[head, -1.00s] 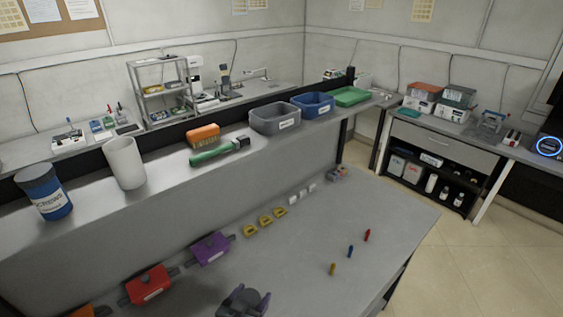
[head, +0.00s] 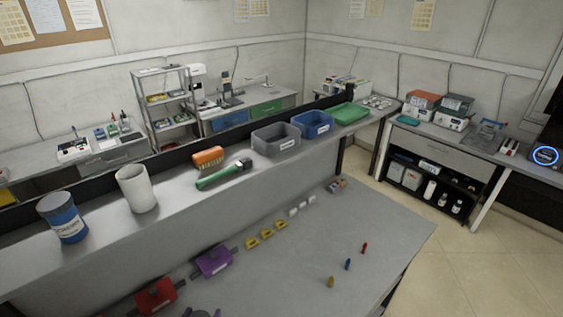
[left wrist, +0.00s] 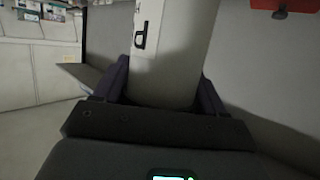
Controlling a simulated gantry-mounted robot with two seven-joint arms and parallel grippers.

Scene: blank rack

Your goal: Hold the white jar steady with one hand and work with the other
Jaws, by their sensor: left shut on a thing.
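My left gripper (head: 203,313) shows only as a dark tip at the bottom edge of the head view. In the left wrist view its two dark purple fingers (left wrist: 164,92) are shut on a pale, rounded body, the white jar (left wrist: 172,60), which has a pale label with a black mark. The jar's far end runs out of the top of that view, and the held jar does not show in the head view. My right gripper is in neither view.
A separate plain white cylinder (head: 136,190) and a blue tin (head: 64,218) stand on the raised shelf. A red block (head: 157,296) and a purple block (head: 213,261) sit along the bench's back. Small coloured pegs (head: 347,264) stand at the right. The bench's middle is clear.

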